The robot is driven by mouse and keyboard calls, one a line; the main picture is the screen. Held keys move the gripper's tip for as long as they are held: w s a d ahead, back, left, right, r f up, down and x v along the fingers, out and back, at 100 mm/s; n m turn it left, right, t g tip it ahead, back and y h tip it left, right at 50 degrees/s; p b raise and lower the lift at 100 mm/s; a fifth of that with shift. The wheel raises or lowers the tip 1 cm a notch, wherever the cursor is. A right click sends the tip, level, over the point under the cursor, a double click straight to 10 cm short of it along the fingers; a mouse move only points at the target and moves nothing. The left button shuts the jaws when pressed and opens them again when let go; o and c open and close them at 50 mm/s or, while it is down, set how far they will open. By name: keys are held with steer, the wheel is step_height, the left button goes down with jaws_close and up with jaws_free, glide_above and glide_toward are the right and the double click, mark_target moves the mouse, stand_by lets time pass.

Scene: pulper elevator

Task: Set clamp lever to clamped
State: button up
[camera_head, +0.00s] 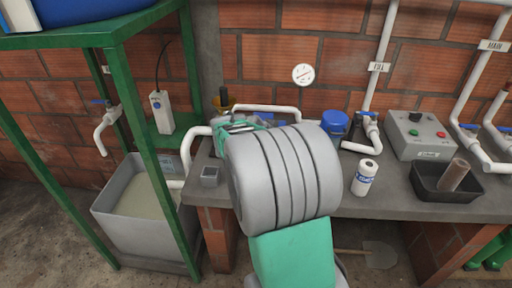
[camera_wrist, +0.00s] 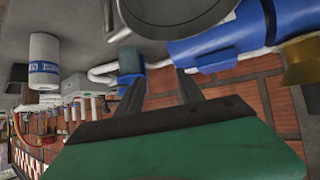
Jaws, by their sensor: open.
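My gripper (camera_wrist: 160,80) shows in the wrist view as two dark fingers standing apart, with nothing between them. In the head view my own arm covers the middle of the bench and hides most of the gripper. I cannot make out the clamp lever for certain in either view. A dark upright handle (camera_head: 224,96) stands behind my arm at the back left of the bench, beside a brass-coloured part; I cannot tell whether it is the lever. In the wrist view a blue cylindrical machine body (camera_wrist: 225,38) lies beyond the fingers, with a brass-coloured part (camera_wrist: 300,60) at the right.
The grey bench (camera_head: 390,203) bears a white labelled bottle (camera_head: 365,178), a control box (camera_head: 415,135) and a black tray (camera_head: 425,192) to the right. White pipes (camera_head: 383,35) run along the brick wall. A green frame (camera_head: 45,190) and grey tank (camera_head: 120,222) stand left.

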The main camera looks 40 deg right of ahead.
steer(key=a+n+t+y, duration=0.1)
steer(key=a+n+y, duration=0.1)
steer(key=a, duration=0.7)
steer(key=shift+w+a+f+n+y, duration=0.2)
steer(key=shift+w+f+n+y, duration=0.1)
steer(key=shift+w+n+y, duration=0.15)
